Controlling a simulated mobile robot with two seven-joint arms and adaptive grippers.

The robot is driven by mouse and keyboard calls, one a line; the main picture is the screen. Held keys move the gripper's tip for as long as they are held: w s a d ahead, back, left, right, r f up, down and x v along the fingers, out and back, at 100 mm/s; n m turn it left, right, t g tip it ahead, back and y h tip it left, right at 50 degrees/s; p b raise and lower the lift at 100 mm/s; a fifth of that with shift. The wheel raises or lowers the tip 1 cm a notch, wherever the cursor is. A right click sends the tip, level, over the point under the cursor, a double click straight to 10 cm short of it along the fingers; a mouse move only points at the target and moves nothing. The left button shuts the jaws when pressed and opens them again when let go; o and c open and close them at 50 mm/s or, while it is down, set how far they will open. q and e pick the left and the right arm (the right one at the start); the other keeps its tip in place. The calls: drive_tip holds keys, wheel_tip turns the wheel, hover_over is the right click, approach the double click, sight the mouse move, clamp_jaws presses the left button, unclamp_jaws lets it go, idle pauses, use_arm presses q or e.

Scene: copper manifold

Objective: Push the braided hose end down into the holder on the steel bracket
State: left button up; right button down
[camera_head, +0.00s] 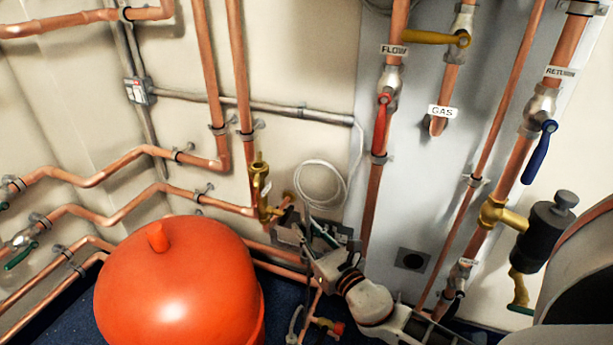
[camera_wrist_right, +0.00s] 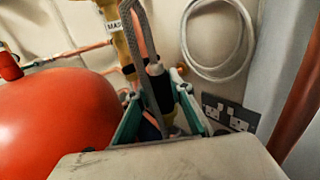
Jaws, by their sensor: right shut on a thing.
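My right gripper (camera_head: 291,222) reaches in from the lower right, beside the brass fitting (camera_head: 262,190) behind the red tank. In the right wrist view its green-edged fingers (camera_wrist_right: 160,104) are closed around a dark cylindrical piece with a pale band. The grey braided hose (camera_wrist_right: 146,45) runs down from the top of that view, in front of this piece and between the fingers. The piece looks like the hose end, but its lower part is hidden by the gripper body. I cannot make out the steel bracket or its holder in either view. My left gripper is not in view.
A large red tank (camera_head: 178,285) stands close left of the gripper. Copper pipes and a coiled white cable (camera_head: 320,184) are on the wall behind. A socket plate (camera_wrist_right: 230,112) is right of the fingers. The red-handled flow valve (camera_head: 382,118) hangs above right.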

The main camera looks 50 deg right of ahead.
drive_tip(key=shift+f, duration=0.15)
drive_tip(key=shift+f, duration=1.2)
drive_tip(key=shift+f, duration=0.8)
idle(0.4)
drive_tip(key=c, duration=1.7)
unclamp_jaws()
drive_tip(key=v, duration=1.2)
